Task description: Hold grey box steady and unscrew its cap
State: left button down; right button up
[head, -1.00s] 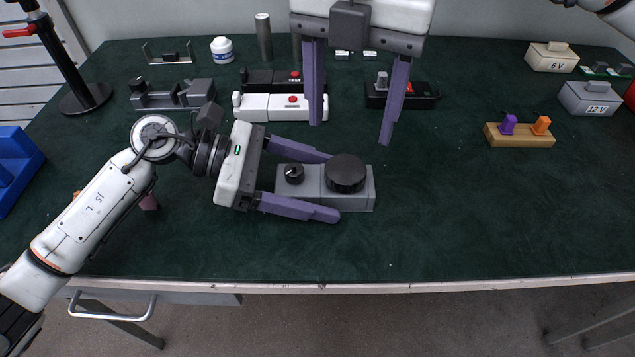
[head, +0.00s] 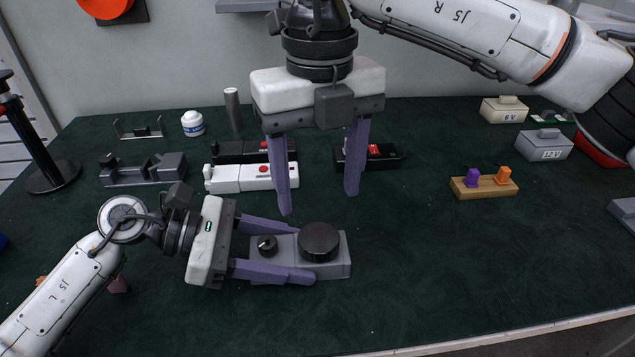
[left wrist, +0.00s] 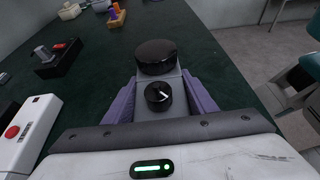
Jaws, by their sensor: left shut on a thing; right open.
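The grey box (head: 339,266) lies on the green table at the front middle. Its large round black cap (head: 319,242) sits on its right end, and a small black knob (head: 267,246) is on its left end. My left gripper (head: 290,253) is shut on the grey box, one purple finger along each long side. In the left wrist view the cap (left wrist: 156,57) stands beyond the knob, between the fingers. My right gripper (head: 319,202) is open and empty, pointing down above and behind the box, apart from the cap.
White (head: 238,178) and black housings with red buttons stand behind the box. A grey fixture (head: 143,171), white jar (head: 192,123) and metal cylinder (head: 232,109) are at the back left. A wooden block with purple and orange plugs (head: 484,186) is at right. The table right of the box is clear.

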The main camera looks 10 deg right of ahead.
aim_at(319, 237)
jog(key=shift+f+n, duration=0.25)
jog(key=shift+n, duration=0.25)
notch_tip(319, 237, down, 8)
jog(key=shift+r, duration=0.2)
jog(key=shift+c, duration=0.3)
jog(key=c, duration=1)
jog(key=n, duration=0.6)
jog(key=shift+c, duration=0.4)
jog(key=n, duration=0.4)
jog(key=shift+n, duration=0.4)
jog(key=shift+r, duration=0.3)
jog(key=shift+r, duration=0.85)
